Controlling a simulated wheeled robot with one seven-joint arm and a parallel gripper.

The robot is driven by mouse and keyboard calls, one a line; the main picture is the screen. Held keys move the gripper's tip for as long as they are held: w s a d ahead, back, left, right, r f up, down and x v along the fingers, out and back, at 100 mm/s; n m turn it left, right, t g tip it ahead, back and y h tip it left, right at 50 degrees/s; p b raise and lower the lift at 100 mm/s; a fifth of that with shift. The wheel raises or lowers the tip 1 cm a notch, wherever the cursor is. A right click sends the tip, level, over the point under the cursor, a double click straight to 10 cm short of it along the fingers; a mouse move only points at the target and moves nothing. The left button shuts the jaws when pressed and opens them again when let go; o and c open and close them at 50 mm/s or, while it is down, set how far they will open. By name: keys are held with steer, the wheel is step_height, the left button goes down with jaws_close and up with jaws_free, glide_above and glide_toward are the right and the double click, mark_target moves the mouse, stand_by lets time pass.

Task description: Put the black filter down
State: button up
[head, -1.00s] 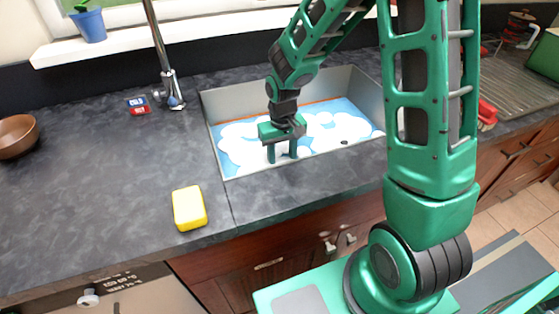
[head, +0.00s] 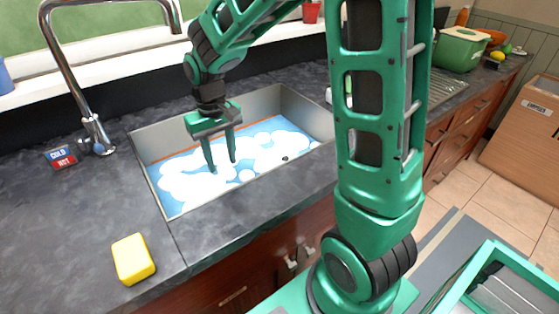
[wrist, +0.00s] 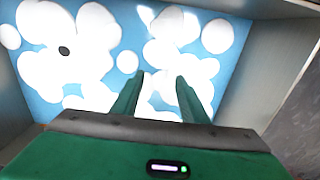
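My gripper (head: 223,166) hangs over the sink (head: 160,204) with its fingers apart. The wrist view shows the two fingertips (wrist: 159,76) with nothing between them. A small black spot (head: 285,158) is on the blue-and-white sink bottom, to the right of my gripper. It also shows at the upper left of the wrist view (wrist: 64,51). It is too small to tell whether it is the black filter or the drain. I see no other thing that could be the filter.
A yellow sponge (head: 133,259) lies on the dark counter in front of the sink's left side. A chrome tap (head: 97,137) and a red-blue block (head: 62,157) stand behind. A green pot (head: 460,50) is at the far right. The counter left of the sponge is free.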

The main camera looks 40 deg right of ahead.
steer(key=s+d+r+m, duration=0.1)
steer(key=s+d+r, duration=0.1)
steer(key=s+d, duration=0.3)
steer(key=s+d+r+m, duration=0.2)
steer(key=s+d, duration=0.4)
steer(key=s, duration=0.2)
steer(key=s+d+r+m, duration=0.2)
steer(key=s+d+r, duration=0.1)
steer(key=s+d, duration=0.3)
steer(key=shift+s, duration=0.85)
steer(key=shift+m, duration=0.7)
steer(key=s, duration=0.5)
steer(key=shift+s+d+f, duration=0.2)
steer(key=shift+s+d, duration=0.15)
steer(key=shift+s, duration=0.05)
